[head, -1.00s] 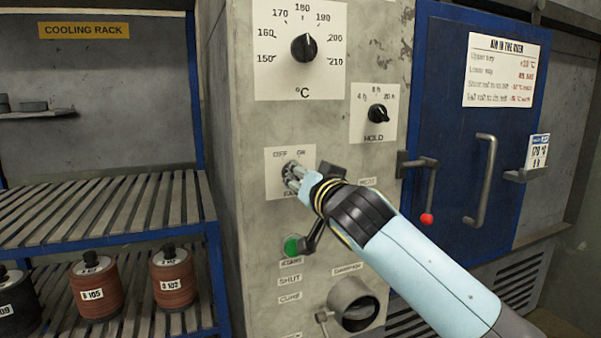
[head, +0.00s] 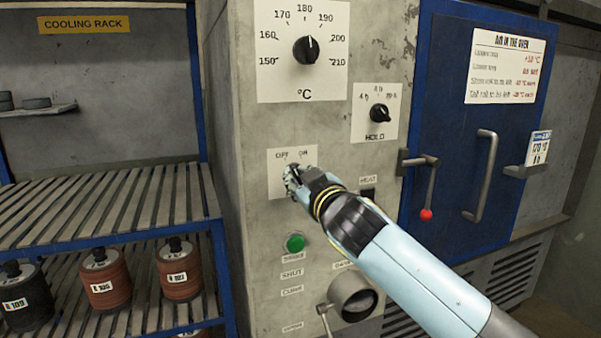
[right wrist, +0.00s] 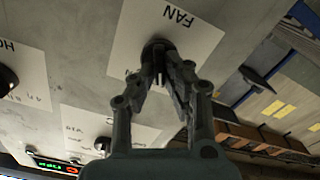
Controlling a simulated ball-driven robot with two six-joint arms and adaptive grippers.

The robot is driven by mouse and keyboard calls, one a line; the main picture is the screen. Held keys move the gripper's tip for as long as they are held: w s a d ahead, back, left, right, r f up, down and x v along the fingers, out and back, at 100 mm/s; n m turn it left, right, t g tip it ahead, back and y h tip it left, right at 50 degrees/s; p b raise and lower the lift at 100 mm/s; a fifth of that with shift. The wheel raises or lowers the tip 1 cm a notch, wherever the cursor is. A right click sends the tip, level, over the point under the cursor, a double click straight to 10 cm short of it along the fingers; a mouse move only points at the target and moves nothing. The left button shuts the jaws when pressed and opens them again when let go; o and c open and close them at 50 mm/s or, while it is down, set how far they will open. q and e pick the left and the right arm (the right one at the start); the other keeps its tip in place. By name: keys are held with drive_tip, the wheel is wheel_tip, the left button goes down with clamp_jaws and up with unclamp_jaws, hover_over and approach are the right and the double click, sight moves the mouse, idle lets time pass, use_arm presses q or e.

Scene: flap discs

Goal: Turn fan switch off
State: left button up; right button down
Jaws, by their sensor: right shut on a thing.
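The fan switch (right wrist: 158,50) is a dark rotary knob on a white plate marked FAN in the right wrist view. In the head view the plate (head: 277,157) shows OFF and ON labels, with the knob mostly hidden behind my gripper. My right gripper (head: 291,180) is at the plate. In the right wrist view its two fingers (right wrist: 160,66) are closed on the knob. Which way the knob points is hard to tell. My left gripper is not in view.
Nearby on the grey panel are the temperature dial (head: 306,50), HOLD knob (head: 379,113), green button (head: 295,242) and damper (head: 352,297). The cooling rack (head: 110,215) holding disc stacks is at left.

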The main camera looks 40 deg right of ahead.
drive_tip(key=shift+n, duration=0.4)
drive_tip(key=c, duration=1.4)
unclamp_jaws()
drive_tip(key=v, duration=1.2)
drive_tip(key=shift+f, duration=0.1)
